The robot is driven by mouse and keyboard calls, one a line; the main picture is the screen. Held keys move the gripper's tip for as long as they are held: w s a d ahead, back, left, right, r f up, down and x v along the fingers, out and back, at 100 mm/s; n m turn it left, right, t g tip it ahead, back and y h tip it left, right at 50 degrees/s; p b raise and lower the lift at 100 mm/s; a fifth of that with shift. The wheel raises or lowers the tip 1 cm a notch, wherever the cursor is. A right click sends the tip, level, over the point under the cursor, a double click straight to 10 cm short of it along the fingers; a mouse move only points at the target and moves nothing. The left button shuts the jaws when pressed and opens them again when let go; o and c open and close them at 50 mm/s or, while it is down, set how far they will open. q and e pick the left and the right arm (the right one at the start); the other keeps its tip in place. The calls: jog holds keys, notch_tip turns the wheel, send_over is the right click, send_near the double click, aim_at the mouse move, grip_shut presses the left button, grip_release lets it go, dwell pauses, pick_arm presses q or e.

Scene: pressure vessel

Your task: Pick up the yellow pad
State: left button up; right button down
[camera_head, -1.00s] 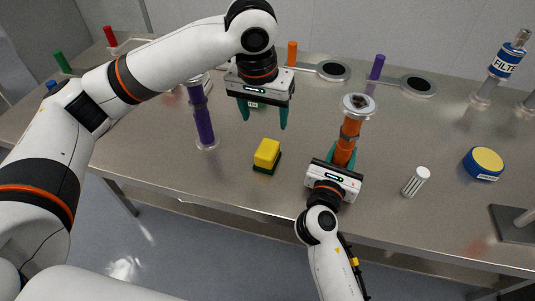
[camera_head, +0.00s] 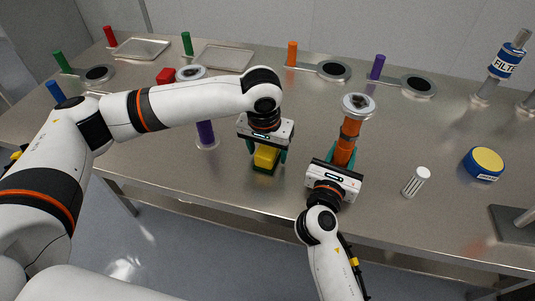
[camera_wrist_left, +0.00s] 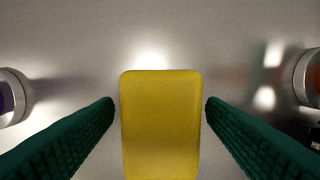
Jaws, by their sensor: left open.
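The yellow pad (camera_head: 266,158) is a block on a dark green base, on the metal table left of centre. My left gripper (camera_head: 267,151) is directly above it, pointing down, with its green fingers on either side of the pad. In the left wrist view the yellow pad (camera_wrist_left: 160,125) lies between the two open fingers, with a gap on each side. My right gripper (camera_head: 341,156) has its fingers around the orange post (camera_head: 349,131), which has a metal disc on top. Whether they close on it cannot be made out.
A purple post (camera_head: 205,133) stands left of the pad, partly behind my left arm. A white ribbed cylinder (camera_head: 416,181) and a blue-yellow round can (camera_head: 484,163) are on the right. Trays (camera_head: 222,58) and colored pegs line the back. The front edge is close.

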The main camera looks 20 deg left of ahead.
aim_at(267, 148)
pick_arm(q)
jog(key=c, duration=1.1)
jog(key=shift+o, duration=0.2)
notch_tip(267, 148, up, 10)
